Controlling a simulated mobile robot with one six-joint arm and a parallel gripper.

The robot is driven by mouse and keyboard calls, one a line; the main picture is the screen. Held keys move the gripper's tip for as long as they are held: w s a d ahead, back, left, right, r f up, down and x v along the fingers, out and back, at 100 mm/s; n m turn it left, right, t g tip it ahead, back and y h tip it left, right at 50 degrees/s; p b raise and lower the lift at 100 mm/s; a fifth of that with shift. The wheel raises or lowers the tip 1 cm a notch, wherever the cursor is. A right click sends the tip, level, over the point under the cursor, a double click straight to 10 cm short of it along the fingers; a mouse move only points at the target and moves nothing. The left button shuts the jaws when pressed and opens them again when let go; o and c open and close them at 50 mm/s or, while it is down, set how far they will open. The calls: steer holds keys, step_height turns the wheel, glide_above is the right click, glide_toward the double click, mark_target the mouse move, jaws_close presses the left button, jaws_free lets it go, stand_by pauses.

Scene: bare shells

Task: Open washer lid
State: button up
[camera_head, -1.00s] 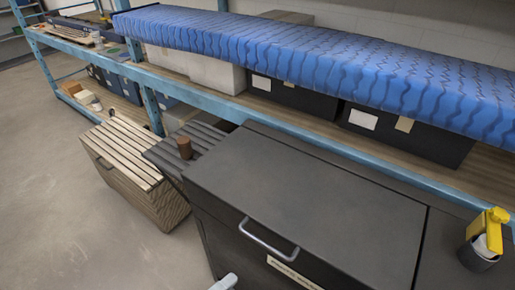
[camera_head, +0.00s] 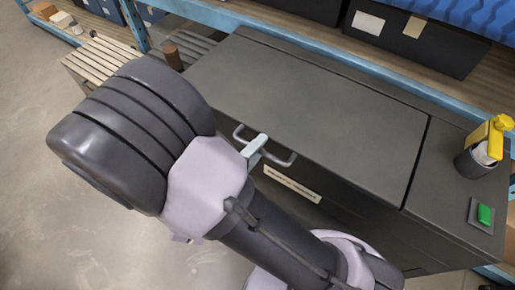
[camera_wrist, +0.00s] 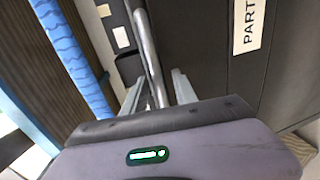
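The washer (camera_head: 350,225) is a dark grey box. Its flat lid (camera_head: 310,95) lies shut on top. A metal bar handle (camera_head: 285,160) sticks out at the lid's front edge, above a pale label (camera_head: 292,184). My gripper (camera_head: 256,147) is at the handle's middle, with one pale finger showing there. In the wrist view, the handle bar (camera_wrist: 147,42) runs between the two fingers of my gripper (camera_wrist: 157,90). The fingers stand apart, with gaps beside the bar. My arm hides part of the washer's front.
A yellow-topped bottle in a dark cup (camera_head: 482,152) and a green button (camera_head: 485,214) are on the washer's right side. A blue shelf rack (camera_head: 270,30) runs behind. A slatted crate (camera_head: 98,58) and a brown cylinder (camera_head: 172,57) stand at left.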

jaws_close()
stand_by(1.4)
